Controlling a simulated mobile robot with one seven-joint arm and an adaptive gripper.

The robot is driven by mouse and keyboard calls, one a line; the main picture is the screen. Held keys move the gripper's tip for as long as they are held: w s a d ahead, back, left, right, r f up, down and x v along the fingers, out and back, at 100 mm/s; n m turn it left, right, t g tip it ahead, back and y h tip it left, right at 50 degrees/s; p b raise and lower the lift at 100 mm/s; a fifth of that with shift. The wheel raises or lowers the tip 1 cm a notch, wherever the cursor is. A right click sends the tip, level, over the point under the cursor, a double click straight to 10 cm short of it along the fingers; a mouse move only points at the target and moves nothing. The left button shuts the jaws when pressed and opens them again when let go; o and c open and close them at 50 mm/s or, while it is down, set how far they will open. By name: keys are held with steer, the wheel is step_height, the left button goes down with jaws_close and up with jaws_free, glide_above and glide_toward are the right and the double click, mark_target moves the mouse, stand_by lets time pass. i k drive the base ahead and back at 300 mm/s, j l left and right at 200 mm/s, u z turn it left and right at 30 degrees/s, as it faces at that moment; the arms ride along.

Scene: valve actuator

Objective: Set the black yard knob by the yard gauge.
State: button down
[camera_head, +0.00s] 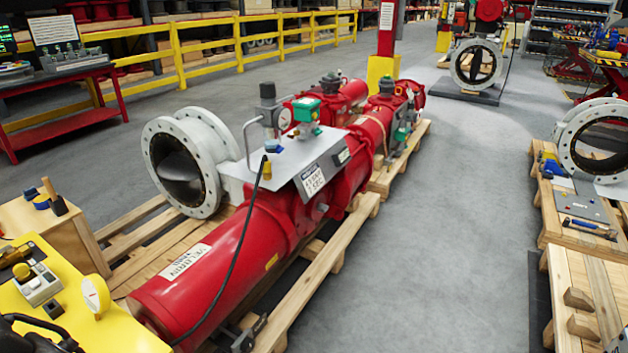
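A red valve actuator (225,255) lies on a wooden pallet. On its grey top plate (262,168) stands a dark grey regulator with a blackish knob-like top (267,90). A small round gauge with a pale face (284,119) sits right beside it, touching or nearly so. I cannot read a yard label on either, and other black caps (330,79) and (387,86) stand farther back. My gripper is not clearly in view.
A white flanged valve (188,160) adjoins the actuator. A black cable (243,235) hangs across the red cylinder. A yellow surface with a control box (37,284) fills the lower left. Another pallet (585,285) stands right. The grey floor (440,220) between is clear.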

mark_target(267, 88)
steer(key=i+l+u, duration=0.25)
steer(key=i+l, duration=0.25)
steer(key=i+l+u, duration=0.25)
steer(key=i+l, duration=0.35)
steer(key=i, duration=0.05)
